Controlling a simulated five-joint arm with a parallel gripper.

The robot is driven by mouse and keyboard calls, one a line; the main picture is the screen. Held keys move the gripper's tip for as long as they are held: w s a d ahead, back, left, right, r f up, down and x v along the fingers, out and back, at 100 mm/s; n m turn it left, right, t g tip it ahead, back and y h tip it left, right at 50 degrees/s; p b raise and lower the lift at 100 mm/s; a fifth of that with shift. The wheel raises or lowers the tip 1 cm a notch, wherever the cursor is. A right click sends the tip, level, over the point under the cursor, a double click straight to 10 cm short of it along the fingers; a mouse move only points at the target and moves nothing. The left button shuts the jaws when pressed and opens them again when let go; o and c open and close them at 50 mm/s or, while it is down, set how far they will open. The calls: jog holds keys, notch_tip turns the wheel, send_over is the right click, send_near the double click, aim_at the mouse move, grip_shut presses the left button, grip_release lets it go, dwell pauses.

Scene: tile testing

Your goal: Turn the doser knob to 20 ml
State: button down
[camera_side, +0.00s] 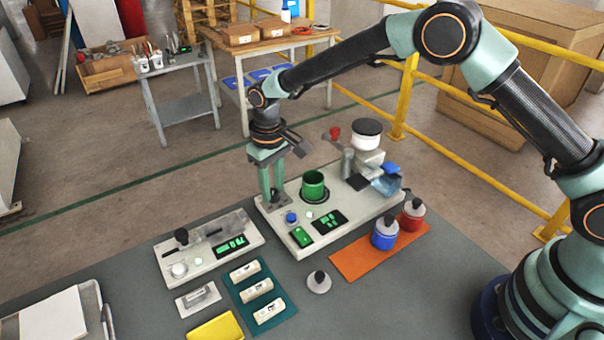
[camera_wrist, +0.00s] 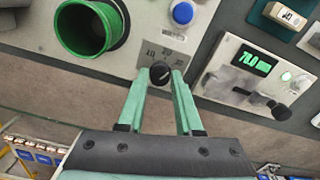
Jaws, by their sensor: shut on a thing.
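The doser knob (camera_wrist: 160,73) is a small black dial in the wrist view, on a grey scale plate (camera_wrist: 164,51) marked 10, 20 and 30. My gripper (camera_wrist: 161,77) is shut on the knob, with a green finger on each side of it. In the side view my gripper (camera_side: 275,202) reaches down to the left end of the pale doser base (camera_side: 352,216), and its fingers largely hide the knob there. I cannot tell for certain which number the knob points to.
On the base stand a green cup (camera_side: 313,186), a blue button (camera_side: 292,218) and a dark display (camera_side: 329,222). A separate gauge unit (camera_side: 209,248) with a green readout lies to the left. Blue (camera_side: 385,234) and red (camera_side: 412,214) bottles stand on an orange mat (camera_side: 362,266).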

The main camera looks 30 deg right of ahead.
aim_at(273, 191)
jog(key=n, duration=0.5)
jog(key=shift+n, duration=0.4)
jog(key=shift+r, duration=0.1)
dwell(0.3)
jog(key=c, duration=0.6)
grip_release()
notch_tip(273, 191, up, 12)
jog(key=shift+r, duration=0.1)
